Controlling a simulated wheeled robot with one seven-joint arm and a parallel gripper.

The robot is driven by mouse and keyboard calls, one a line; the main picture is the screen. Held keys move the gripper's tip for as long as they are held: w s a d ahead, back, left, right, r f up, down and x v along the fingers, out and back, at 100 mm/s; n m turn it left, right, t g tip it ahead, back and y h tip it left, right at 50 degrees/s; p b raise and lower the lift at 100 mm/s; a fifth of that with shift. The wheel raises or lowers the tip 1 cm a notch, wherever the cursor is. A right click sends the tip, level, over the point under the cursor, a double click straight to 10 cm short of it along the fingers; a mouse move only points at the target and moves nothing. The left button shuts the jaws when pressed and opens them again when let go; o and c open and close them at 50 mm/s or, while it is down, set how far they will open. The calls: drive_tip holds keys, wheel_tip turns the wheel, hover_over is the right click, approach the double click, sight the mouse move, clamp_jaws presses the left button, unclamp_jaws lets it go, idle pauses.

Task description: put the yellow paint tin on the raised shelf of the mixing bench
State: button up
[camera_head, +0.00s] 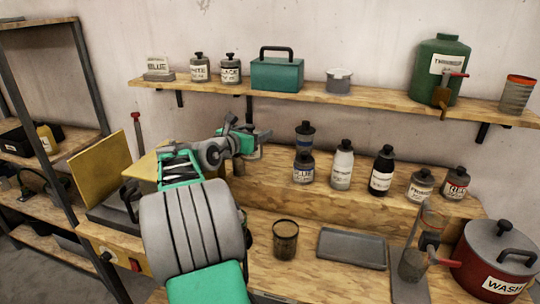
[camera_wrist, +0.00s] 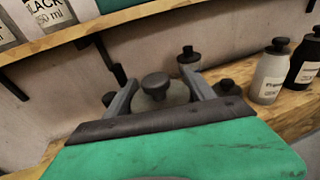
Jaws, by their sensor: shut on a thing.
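My gripper (camera_head: 248,140) is shut on a small grey tin with a dark round cap (camera_wrist: 155,88), which shows between the fingers in the wrist view. Its label is not readable, so I cannot confirm it is the yellow one. In the head view the tin is mostly hidden behind my gripper. The gripper is over the left part of the raised shelf (camera_head: 275,174) at the back of the mixing bench (camera_head: 330,287). I cannot tell whether the tin touches the shelf.
Blue-labelled containers (camera_head: 304,167), a white bottle (camera_head: 342,166), a black bottle (camera_head: 381,171) and a RED tin (camera_head: 455,184) stand on the raised shelf. A wall shelf (camera_head: 380,99) hangs above. A tray (camera_head: 352,248), a brown cup (camera_head: 285,240) and a WASH pot (camera_head: 494,262) are in front.

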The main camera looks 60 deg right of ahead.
drive_tip(key=d+f, duration=0.3)
drive_tip(key=s+d+f+p, duration=0.1)
drive_tip(key=d+f, duration=0.1)
drive_tip(key=f, duration=0.2)
drive_tip(key=d+f+p, duration=0.1)
drive_tip(key=d+f, duration=0.2)
drive_tip(key=shift+s+d+f, duration=0.3)
drive_tip(key=shift+s, duration=0.05)
drive_tip(key=o, duration=1.3)
drive_tip(key=shift+f, duration=0.25)
drive_tip(key=o, duration=0.5)
drive_tip(key=shift+r, duration=0.1)
